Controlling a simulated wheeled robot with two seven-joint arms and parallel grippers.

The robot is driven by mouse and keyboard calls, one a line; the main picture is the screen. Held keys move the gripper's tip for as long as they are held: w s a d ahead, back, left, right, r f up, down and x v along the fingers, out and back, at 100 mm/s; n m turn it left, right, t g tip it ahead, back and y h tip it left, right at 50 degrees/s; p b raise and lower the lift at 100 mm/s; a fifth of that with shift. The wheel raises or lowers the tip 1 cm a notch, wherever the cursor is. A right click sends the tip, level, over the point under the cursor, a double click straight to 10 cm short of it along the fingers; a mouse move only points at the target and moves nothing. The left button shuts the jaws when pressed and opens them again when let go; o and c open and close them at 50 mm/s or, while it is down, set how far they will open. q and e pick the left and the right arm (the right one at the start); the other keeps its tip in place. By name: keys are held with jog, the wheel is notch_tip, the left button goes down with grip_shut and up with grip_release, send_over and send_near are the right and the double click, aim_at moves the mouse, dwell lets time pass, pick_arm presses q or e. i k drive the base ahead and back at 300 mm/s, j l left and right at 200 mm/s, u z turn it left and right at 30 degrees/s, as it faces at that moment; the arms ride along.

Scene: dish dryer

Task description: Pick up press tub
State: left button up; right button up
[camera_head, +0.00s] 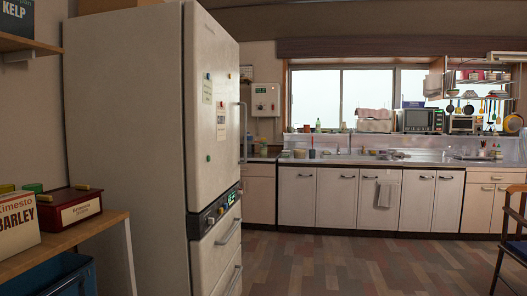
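I cannot tell anything for certain as the press tub. Several small containers and dishes (299,154) stand at the left end of the far counter, too small to make out. A dark red box (70,208) with a label sits on the wooden table at the left. A blue bin (62,277) shows below that table, cut off by the bottom edge. Neither of my grippers is in view.
A tall white fridge (135,130) stands at left centre. The wooden table (92,226) also holds a cream carton (16,222). The sink counter (345,160) runs along the back wall. A chair (510,240) stands at the right edge. The patterned floor (370,262) between is clear.

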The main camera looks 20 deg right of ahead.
aim_at(262, 146)
jog(key=i+l+z, duration=0.7)
jog(key=i+z, duration=0.15)
jog(key=i, duration=0.35)
jog(key=i+z, duration=0.35)
jog(key=i, duration=0.4)
jog(key=i+u, duration=0.1)
jog(key=i, duration=0.6)
jog(key=i+l, duration=0.2)
jog(key=i, duration=0.45)
jog(key=i+l+u, duration=0.15)
jog(key=i, duration=0.55)
jog(key=i+l+u, duration=0.25)
jog(key=i+u, duration=0.2)
jog(key=i, duration=0.2)
jog(key=i+l+u, duration=0.5)
jog(key=i+j+z, duration=0.2)
jog(key=i+j, duration=0.15)
jog(key=i, duration=0.15)
jog(key=i+j+z, duration=0.15)
jog(key=i+j, duration=0.25)
jog(key=i+j+z, duration=0.2)
jog(key=i+j, duration=0.25)
jog(key=i+j+z, duration=0.2)
jog(key=i+j, duration=0.25)
jog(key=i+j+z, duration=0.2)
jog(key=i+j, duration=0.2)
jog(key=j, duration=0.6)
jog(key=k+z, duration=0.05)
